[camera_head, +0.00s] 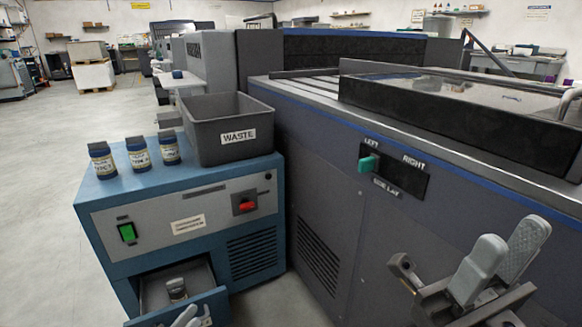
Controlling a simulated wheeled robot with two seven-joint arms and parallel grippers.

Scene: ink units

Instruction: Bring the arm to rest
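My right gripper (512,235) is at the lower right, in front of the dark press side. Its two grey fingers point up, stand apart and hold nothing. My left gripper (191,317) shows only as grey fingertips at the bottom edge, by the front of the open drawer (205,304). The rest of it is cut off, so I cannot tell how wide it is. A small bottle (177,290) stands inside the drawer of the blue cabinet (110,190), behind those fingertips.
Three dark ink bottles (137,154) stand on the cabinet top beside a grey WASTE bin (195,135). A red switch (244,205) is on the cabinet. Floor is clear at left.

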